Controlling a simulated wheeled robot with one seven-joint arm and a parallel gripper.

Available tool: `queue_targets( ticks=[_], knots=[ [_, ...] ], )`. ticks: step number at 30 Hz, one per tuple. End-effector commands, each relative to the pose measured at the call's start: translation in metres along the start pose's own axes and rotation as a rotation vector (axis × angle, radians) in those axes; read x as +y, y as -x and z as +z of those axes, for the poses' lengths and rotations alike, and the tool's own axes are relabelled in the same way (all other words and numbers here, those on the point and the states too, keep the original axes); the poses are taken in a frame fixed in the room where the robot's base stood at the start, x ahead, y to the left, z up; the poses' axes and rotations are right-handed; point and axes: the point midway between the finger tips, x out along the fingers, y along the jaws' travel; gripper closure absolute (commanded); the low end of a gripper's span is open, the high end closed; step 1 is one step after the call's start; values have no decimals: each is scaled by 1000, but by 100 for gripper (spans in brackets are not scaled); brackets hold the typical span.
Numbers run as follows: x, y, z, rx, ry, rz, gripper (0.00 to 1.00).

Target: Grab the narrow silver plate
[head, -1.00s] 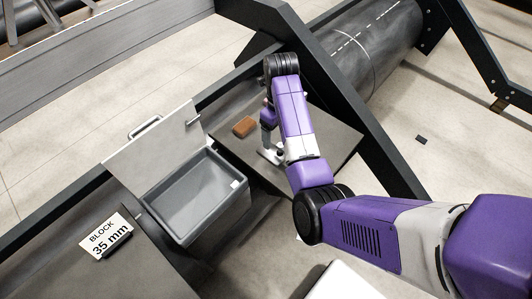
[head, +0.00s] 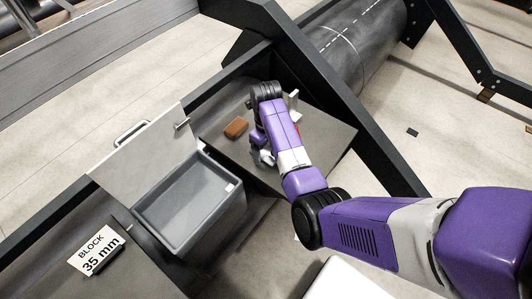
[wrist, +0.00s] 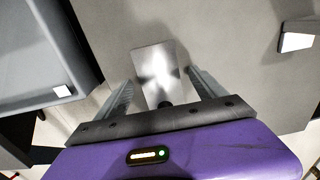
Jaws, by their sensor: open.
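The narrow silver plate (wrist: 155,62) shows in the wrist view as a shiny, flat rectangle over the grey table top, with a dark round part (wrist: 165,104) at its near end. My gripper (wrist: 160,86) is open, one finger on each side of the plate's near part. Gaps show between the plate and both fingers; I cannot tell the height between them. In the head view my gripper (head: 262,152) is low over the grey table (head: 325,137), and my arm hides much of it. I cannot make out the plate clearly there.
A grey bin (head: 190,205) with a raised lid stands at left, also in the wrist view (wrist: 45,60). A small white piece (head: 293,101) stands behind my arm. A sign (head: 97,249) reads "BLOCK 35 mm".

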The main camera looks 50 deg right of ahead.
Motion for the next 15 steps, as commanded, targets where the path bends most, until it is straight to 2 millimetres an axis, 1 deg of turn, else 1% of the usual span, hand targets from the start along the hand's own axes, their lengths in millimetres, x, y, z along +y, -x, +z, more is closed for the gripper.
queue_targets(
  ticks=[2, 7, 8, 9, 11, 15],
  knots=[
    [0, -3, 0, 0, 0, 0, 20],
    [0, -3, 0, -1, 0, 0, 20],
    [0, -3, 0, 0, 0, 0, 22],
    [0, -3, 0, -1, 0, 0, 30],
    [0, -3, 0, -1, 0, 0, 42],
    [0, -3, 0, -1, 0, 0, 69]
  ],
)
